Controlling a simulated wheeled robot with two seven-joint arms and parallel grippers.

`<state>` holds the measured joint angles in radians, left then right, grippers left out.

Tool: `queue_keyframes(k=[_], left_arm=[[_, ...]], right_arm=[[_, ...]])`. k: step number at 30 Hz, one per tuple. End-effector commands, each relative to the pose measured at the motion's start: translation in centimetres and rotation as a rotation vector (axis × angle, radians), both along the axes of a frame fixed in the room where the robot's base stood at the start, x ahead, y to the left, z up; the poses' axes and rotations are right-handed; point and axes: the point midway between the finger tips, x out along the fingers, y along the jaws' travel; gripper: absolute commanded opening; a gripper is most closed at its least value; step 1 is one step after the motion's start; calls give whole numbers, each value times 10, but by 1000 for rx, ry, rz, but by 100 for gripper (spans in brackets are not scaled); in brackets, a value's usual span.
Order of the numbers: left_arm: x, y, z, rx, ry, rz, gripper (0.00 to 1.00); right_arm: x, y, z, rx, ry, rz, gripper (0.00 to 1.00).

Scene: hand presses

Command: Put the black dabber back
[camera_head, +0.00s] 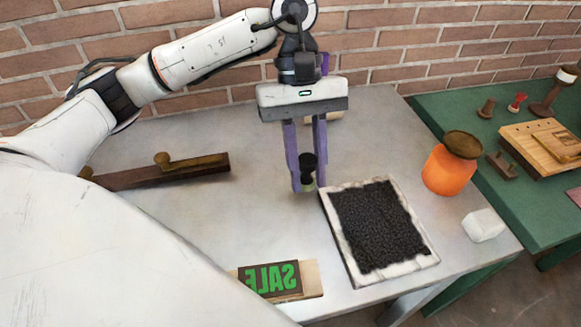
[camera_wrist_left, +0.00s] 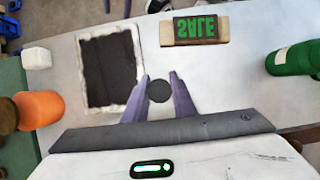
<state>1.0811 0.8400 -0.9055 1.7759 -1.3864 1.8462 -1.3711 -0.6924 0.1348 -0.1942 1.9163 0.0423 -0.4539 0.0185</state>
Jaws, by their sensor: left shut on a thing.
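The black dabber (camera_head: 308,161) has a dark knob and a paler lower end. My left gripper (camera_head: 306,178) is shut on it, with the purple fingers on either side, just left of the ink tray. I cannot tell whether its lower end touches the table. In the left wrist view the dabber (camera_wrist_left: 159,91) shows as a dark disc between the fingertips (camera_wrist_left: 158,88). The ink tray (camera_head: 338,232) has a pale rim and a black grainy bed, and it also shows in the wrist view (camera_wrist_left: 136,50). My right gripper is not in view.
A mirrored SALE block (camera_head: 312,281) lies at the front edge. An orange jar (camera_head: 446,172) and a white block (camera_head: 484,225) stand right of the tray. A wooden bar (camera_head: 140,177) lies left. A green table (camera_head: 450,106) adjoins at right. The wrist view shows a green cylinder (camera_wrist_left: 290,58).

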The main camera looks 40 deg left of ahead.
Motion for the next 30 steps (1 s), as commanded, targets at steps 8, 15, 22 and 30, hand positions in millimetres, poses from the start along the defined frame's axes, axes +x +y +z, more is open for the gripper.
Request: queue_keyframes(k=[8,15,22,30], left_arm=[[20,24,-8,-5,-2,820,4],[32,50,1,-8,-4,1350,4],[36,63,0,-5,1,1557,4],[36,63,-45,-4,4,1570,4]], right_arm=[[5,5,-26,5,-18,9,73],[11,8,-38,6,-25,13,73],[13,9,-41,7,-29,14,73],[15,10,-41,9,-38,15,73]])
